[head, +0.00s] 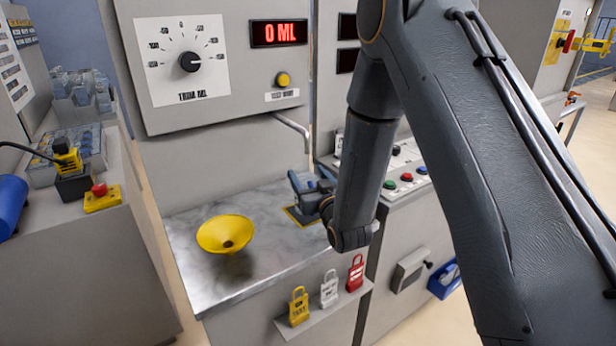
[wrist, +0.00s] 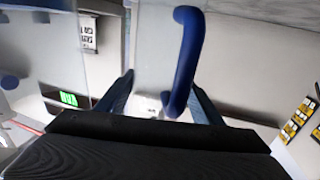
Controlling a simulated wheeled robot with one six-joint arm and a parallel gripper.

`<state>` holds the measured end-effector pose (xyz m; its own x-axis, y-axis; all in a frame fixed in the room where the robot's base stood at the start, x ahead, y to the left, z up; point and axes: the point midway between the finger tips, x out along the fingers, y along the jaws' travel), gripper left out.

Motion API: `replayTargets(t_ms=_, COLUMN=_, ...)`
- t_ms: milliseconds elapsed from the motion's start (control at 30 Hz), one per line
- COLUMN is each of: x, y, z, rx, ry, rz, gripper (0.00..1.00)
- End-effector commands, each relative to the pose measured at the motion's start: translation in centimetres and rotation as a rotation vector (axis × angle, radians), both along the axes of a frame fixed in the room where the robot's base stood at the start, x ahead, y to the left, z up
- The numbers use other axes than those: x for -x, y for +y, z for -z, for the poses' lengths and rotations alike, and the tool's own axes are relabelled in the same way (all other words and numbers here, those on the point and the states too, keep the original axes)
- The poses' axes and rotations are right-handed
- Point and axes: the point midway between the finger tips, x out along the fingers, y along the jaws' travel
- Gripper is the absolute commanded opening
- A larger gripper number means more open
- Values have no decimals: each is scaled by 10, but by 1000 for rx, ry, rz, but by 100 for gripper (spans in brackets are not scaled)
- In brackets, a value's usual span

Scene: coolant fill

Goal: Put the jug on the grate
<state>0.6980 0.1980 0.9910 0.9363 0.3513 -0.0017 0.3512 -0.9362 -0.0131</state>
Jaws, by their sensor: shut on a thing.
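My gripper (head: 312,186) is at the right end of the steel counter, below the bent metal spout (head: 292,124). In the wrist view its two fingers (wrist: 163,90) stand on either side of the blue handle (wrist: 186,60) of the jug, and it is shut on that handle. The jug's body looks clear and pale and is hard to make out. In the head view the jug is mostly hidden by my gripper and arm. The grate (head: 293,216), a dark patch with a yellow border, lies under my gripper. I cannot tell whether the jug touches it.
A yellow funnel (head: 225,235) stands on the counter to the left. The panel above has a dial (head: 190,62), a red display reading 0 ML (head: 278,33) and a yellow button (head: 284,79). The counter (head: 200,288) is otherwise clear.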

Motion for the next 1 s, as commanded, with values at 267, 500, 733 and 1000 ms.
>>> replayTargets(t_ms=267, x=0, y=0, z=9, rx=-1, ry=-2, rz=0, gripper=21)
replayTargets(t_ms=500, x=0, y=0, z=12, rx=-1, ry=-2, rz=0, gripper=21)
replayTargets(t_ms=733, x=0, y=0, z=12, rx=0, ry=-1, rz=0, gripper=69)
replayTargets(t_ms=1000, x=4, y=-2, z=9, rx=0, ry=-1, rz=0, gripper=69)
